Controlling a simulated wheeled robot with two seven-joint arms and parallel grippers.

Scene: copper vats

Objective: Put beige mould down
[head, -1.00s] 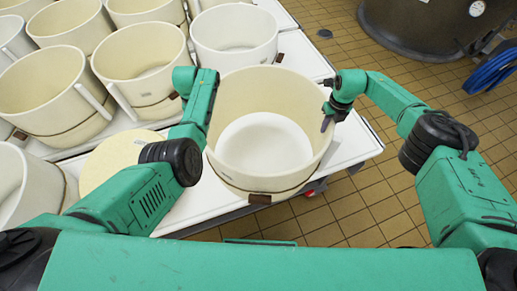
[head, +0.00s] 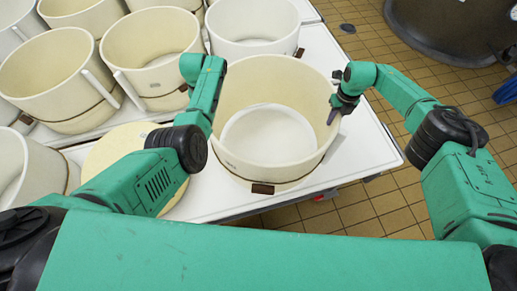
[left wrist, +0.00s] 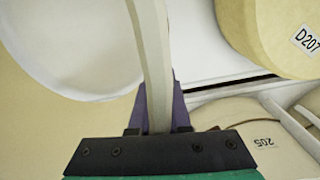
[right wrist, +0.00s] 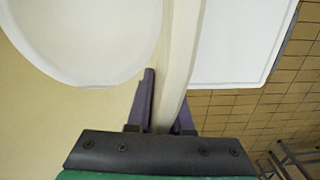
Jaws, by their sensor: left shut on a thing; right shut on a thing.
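The beige mould (head: 255,168) is a large round open tub with a white inner bottom and a brown strap, upright at the front of the white table (head: 355,150). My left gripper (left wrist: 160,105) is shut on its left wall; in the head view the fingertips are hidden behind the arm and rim. My right gripper (head: 338,108) is shut on its right wall. The right wrist view shows the wall between the two purple fingers (right wrist: 165,100). Whether the mould's base touches the table cannot be told.
Several similar beige moulds (head: 150,50) stand in rows at the left and back. A white mould (head: 252,22) stands just behind. A round beige disc (head: 112,150) lies left of the held mould. A dark vat (head: 440,25) stands on the tiled floor at the back right.

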